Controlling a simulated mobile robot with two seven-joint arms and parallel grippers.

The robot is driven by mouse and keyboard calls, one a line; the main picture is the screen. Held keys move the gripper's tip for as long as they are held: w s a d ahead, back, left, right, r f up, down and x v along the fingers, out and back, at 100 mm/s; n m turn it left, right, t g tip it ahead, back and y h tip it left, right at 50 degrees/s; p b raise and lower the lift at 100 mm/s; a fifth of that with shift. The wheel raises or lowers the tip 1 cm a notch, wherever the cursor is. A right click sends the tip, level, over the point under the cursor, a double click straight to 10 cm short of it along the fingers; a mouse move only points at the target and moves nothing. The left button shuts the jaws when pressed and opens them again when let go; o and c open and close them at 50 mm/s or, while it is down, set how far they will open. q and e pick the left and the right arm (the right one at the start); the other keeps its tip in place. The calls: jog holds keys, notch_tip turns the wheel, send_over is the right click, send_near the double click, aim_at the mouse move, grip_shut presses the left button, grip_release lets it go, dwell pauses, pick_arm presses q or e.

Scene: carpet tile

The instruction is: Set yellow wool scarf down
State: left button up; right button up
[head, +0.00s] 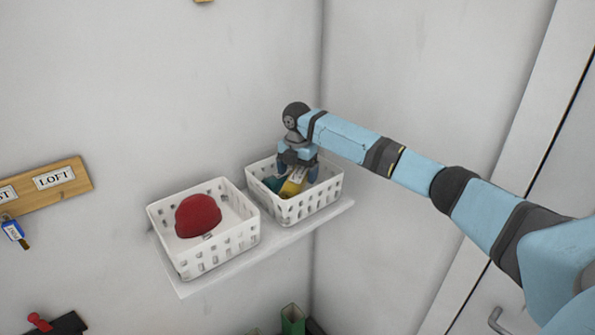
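The yellow wool scarf (292,187) lies inside the right-hand white basket (313,207), partly hidden by my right gripper and the basket wall. A dark teal item (272,183) lies beside it on the left. My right gripper (297,174) points down into this basket, directly over the scarf. Its two fingers are apart, with yellow showing between them. I cannot tell whether they press on the scarf or are clear of it. My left gripper is not in view.
The left-hand white basket (218,252) holds a red hat (198,215). Both baskets stand on a white corner shelf (268,244) against the wall. A wooden key board (62,180) hangs at left. Green items (292,319) show below the shelf. A door handle (496,319) is at lower right.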

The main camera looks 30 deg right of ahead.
aim_at(297, 168)
jog(key=shift+r, duration=0.1)
notch_tip(297, 168, up, 13)
jog(key=b, duration=0.3)
dwell(0.4)
